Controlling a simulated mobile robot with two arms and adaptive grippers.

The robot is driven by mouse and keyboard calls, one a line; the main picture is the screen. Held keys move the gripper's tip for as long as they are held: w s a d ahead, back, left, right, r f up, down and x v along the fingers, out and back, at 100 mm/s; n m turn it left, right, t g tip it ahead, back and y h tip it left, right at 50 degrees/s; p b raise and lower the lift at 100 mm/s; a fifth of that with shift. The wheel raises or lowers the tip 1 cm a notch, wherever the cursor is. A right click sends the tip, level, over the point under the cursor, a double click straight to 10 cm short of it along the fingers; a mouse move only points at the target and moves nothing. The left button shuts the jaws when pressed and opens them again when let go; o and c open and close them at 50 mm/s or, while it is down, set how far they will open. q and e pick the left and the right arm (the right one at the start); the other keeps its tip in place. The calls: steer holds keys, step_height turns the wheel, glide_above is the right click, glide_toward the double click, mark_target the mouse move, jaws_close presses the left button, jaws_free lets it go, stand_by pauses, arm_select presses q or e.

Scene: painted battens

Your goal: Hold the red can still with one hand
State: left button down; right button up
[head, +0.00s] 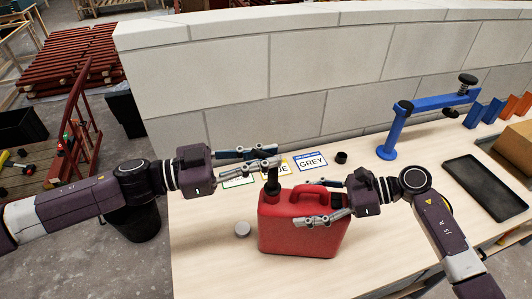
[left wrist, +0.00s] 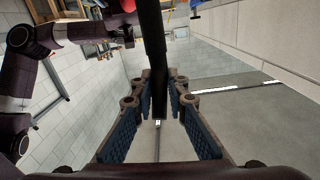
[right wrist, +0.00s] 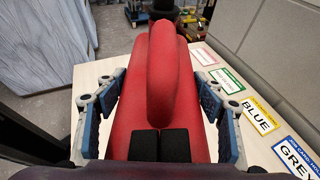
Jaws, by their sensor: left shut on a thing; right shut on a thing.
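The red can (head: 290,240) stands upright on the pale bench, its handle on top. My right gripper (head: 313,203) is shut on the can's body from the right; in the right wrist view its blue pads lie on both sides of the red can (right wrist: 165,85). A black spout (head: 272,181) rises from the can's left end. My left gripper (head: 278,156) is shut on the spout's upper part; in the left wrist view the dark spout (left wrist: 152,45) runs between its pads. The spout's lower joint with the can is not clear.
A silver disc (head: 242,229) lies left of the can. Behind are a GREY card (head: 311,162), other label cards and a small black cap (head: 341,157). A blue stand (head: 389,145), black tray (head: 485,187) and cardboard box (head: 516,147) are at right. A block wall (head: 300,90) backs the bench.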

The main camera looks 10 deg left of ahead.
arm_select(q)
steer(key=shift+f, duration=0.45)
steer(key=c, duration=1.8)
jaws_free()
steer(key=v, duration=1.2)
arm_select(e)
steer(key=o, duration=2.2)
steer(key=shift+o, duration=0.4)
